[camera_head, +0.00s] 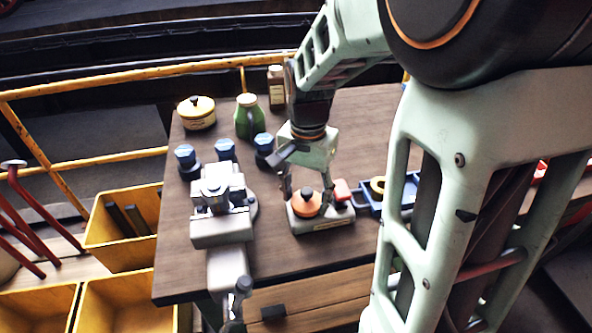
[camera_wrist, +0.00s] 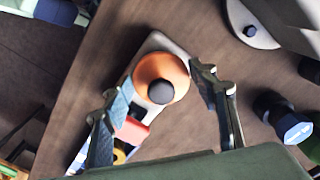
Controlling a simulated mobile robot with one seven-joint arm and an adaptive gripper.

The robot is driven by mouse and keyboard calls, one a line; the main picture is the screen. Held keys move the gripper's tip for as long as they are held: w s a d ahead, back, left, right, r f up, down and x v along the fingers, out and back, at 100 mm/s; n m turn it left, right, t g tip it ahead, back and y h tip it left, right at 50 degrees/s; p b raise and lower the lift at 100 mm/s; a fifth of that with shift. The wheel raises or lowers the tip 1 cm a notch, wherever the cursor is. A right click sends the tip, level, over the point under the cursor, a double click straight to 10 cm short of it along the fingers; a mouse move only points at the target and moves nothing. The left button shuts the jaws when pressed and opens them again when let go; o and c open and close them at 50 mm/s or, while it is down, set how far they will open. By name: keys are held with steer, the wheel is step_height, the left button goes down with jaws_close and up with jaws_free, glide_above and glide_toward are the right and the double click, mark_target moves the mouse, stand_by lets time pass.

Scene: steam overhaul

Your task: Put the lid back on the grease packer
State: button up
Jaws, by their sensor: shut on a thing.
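An orange domed lid with a dark knob (camera_head: 305,204) is over a pale labelled base (camera_head: 322,225) on the brown workbench; I take this to be the grease packer. The lid also shows in the wrist view (camera_wrist: 150,68). My gripper (camera_head: 308,190) points down with its fingers on either side of the lid, shut on it. In the wrist view my fingers (camera_wrist: 160,85) flank the lid, the right fingertip close against its edge. The lid hides what is under it, so I cannot tell whether it is seated. A red block (camera_head: 341,190) is beside it on the right.
A grey vise (camera_head: 222,205) stands left of the lid. Blue-capped containers (camera_head: 187,160), a green jug (camera_head: 248,117) and a yellow lidded tin (camera_head: 196,113) stand farther back. A blue tray (camera_head: 402,193) is at right. The front of the workbench (camera_head: 290,262) is clear.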

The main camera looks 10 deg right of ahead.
steer(key=shift+f, duration=0.15)
stand_by(0.6)
steer(key=o, duration=1.7)
steer(key=shift+r+p, duration=2.95)
steer(key=shift+r, duration=0.6)
steer(key=shift+c, duration=0.2)
jaws_close()
